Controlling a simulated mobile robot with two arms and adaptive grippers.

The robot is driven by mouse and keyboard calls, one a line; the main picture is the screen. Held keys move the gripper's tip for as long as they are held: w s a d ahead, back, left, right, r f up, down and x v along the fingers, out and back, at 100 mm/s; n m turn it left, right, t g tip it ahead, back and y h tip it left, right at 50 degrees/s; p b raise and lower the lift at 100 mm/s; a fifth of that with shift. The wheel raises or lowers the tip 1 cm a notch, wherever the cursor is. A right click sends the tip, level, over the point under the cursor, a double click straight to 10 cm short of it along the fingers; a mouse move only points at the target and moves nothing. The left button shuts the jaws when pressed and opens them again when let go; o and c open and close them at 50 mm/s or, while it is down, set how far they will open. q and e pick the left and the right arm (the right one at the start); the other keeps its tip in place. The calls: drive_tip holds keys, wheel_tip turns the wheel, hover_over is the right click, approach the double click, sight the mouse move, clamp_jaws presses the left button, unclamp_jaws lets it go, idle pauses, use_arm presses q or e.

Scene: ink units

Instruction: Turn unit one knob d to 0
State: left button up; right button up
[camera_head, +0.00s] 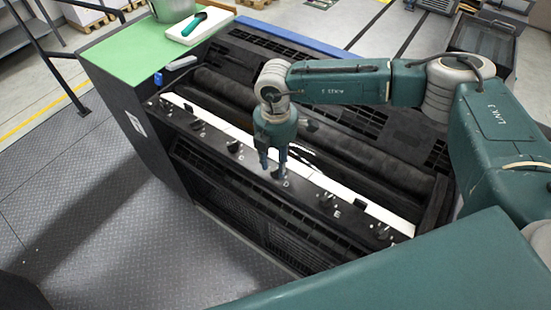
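The ink unit is a long dark machine with a black front rail (304,190) that carries a row of small black knobs. My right gripper (272,170) points down at the middle of this rail, by a small pale letter that looks like D. Its two fingers show a narrow gap. The knob at that spot is hidden by the fingers, so I cannot tell whether they touch or grip it. Other knobs show to the left (235,147) and to the right (328,202). Knob pointers and dial marks are too small to read. My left gripper is not in view.
A dark roller (345,145) and a white strip (376,212) run behind the rail. Metal plate floor (110,225) in front is clear.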

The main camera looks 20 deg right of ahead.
drive_tip(key=shift+f, duration=0.55)
clamp_jaws()
drive_tip(key=shift+f+n+b, duration=0.15)
drive_tip(key=shift+n+b, duration=0.35)
drive_tip(key=shift+b, duration=0.2)
drive_tip(key=n+b, duration=0.5)
drive_tip(key=b, duration=0.1)
drive_tip(key=n+b, duration=0.9)
drive_tip(key=b, duration=0.2)
drive_tip(key=shift+s+a+n+b, duration=0.2)
drive_tip(key=shift+a+n+b, duration=0.05)
drive_tip(key=shift+n+b, duration=0.15)
drive_tip(key=shift+r+n+b, duration=0.2)
drive_tip(key=shift+n+b, duration=1.25)
drive_tip(key=shift+n, duration=0.65)
